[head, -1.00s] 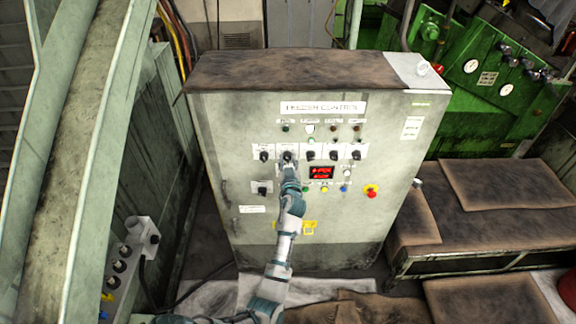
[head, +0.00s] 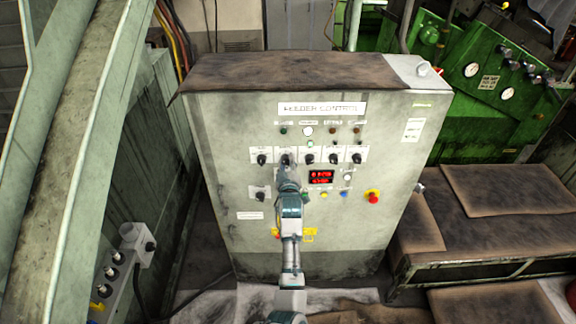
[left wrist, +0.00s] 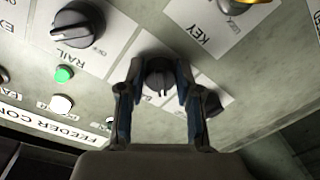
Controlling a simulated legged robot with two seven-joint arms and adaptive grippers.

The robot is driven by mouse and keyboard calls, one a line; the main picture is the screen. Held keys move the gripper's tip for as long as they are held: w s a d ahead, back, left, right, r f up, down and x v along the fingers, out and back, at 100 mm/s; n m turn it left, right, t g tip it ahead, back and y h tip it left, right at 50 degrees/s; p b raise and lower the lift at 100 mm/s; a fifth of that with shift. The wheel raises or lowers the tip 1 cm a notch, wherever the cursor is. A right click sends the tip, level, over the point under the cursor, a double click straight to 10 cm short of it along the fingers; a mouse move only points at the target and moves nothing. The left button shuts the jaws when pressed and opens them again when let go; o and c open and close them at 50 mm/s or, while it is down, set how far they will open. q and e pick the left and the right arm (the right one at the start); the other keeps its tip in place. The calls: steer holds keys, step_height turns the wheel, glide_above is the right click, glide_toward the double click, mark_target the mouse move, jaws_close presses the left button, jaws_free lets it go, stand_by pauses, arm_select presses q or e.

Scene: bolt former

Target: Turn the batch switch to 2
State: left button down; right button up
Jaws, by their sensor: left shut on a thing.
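The feeder control cabinet (head: 315,225) carries a row of several black selector switches. My left gripper (head: 285,165) is at the second switch from the left in that row. In the left wrist view my left gripper (left wrist: 158,90) is shut on this black switch (left wrist: 160,73), one finger on each side. Its pale pointer mark points down in that picture, between the fingers. The fingers hide most of its label, so I cannot read its name or numbers. My right gripper is not in view.
The rail switch (left wrist: 78,25) and another black switch (left wrist: 213,103) flank the held one closely. The key switch (left wrist: 235,5) is near the wrist view's top. A red display (head: 321,176) and red emergency button (head: 373,196) lie to the right.

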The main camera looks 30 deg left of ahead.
mark_target(285, 135)
arm_select(q)
steer(key=shift+a+r, duration=0.15)
steer(key=shift+r, duration=0.3)
steer(key=c, duration=0.8)
jaws_free()
steer(key=shift+s, duration=0.15)
steer(key=shift+s+f, duration=0.1)
steer(key=shift+s, duration=0.05)
step_height(285, 135, up, 10)
steer(key=shift+f, duration=0.1)
